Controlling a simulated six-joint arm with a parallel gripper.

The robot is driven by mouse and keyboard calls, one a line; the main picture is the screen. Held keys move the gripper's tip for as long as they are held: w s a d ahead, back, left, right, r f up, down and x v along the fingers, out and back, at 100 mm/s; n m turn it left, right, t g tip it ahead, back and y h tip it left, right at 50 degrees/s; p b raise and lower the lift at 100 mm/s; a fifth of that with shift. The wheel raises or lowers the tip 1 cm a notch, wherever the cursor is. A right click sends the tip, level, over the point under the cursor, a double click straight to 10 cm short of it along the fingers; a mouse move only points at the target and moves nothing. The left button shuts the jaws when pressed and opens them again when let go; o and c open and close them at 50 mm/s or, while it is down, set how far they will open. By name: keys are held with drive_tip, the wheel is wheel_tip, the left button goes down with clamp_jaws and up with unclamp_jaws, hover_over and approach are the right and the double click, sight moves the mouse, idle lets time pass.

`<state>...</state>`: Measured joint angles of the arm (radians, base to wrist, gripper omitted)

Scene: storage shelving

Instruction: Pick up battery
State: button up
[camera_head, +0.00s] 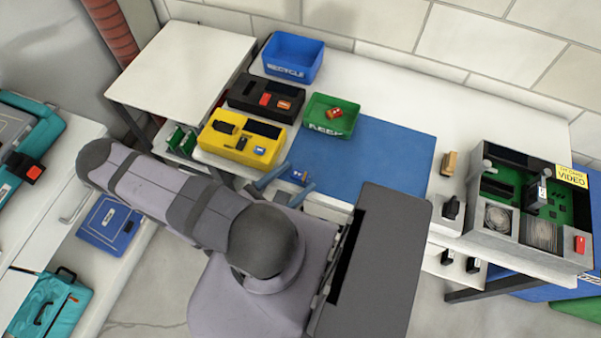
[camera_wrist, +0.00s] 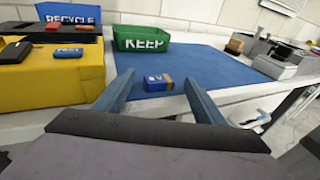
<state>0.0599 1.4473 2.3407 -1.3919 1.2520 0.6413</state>
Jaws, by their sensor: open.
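A small blue and orange battery marked 9V (camera_wrist: 158,84) lies on the blue mat near its front edge. It also shows in the head view (camera_head: 299,175) as a small blue block. My gripper (camera_wrist: 160,79) is open and empty, with one finger to each side of the battery in the wrist view. The battery appears near the fingertips, and neither finger visibly touches it. Another small blue item, possibly a battery (camera_wrist: 68,52), lies on top of the yellow device (camera_wrist: 60,82) to the left.
A green KEEP bin (camera_head: 320,125) stands behind on the blue mat (camera_head: 385,160), holding a small orange-red item. A blue RECYCLE bin (camera_head: 292,72) and a black device (camera_head: 245,98) are at the back left. An opened grey device (camera_head: 525,205) stands right. The mat's middle is clear.

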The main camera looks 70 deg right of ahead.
drive_tip(key=shift+s+d+f, duration=0.1)
drive_tip(key=shift+s+d, duration=0.1)
drive_tip(key=shift+d, duration=0.25)
drive_tip(key=shift+c, duration=0.6)
drive_tip(key=c, duration=1)
drive_tip(key=shift+r, duration=0.2)
wheel_tip(320, 180, up, 10)
drive_tip(key=p, duration=0.9)
drive_tip(key=shift+f, duration=0.15)
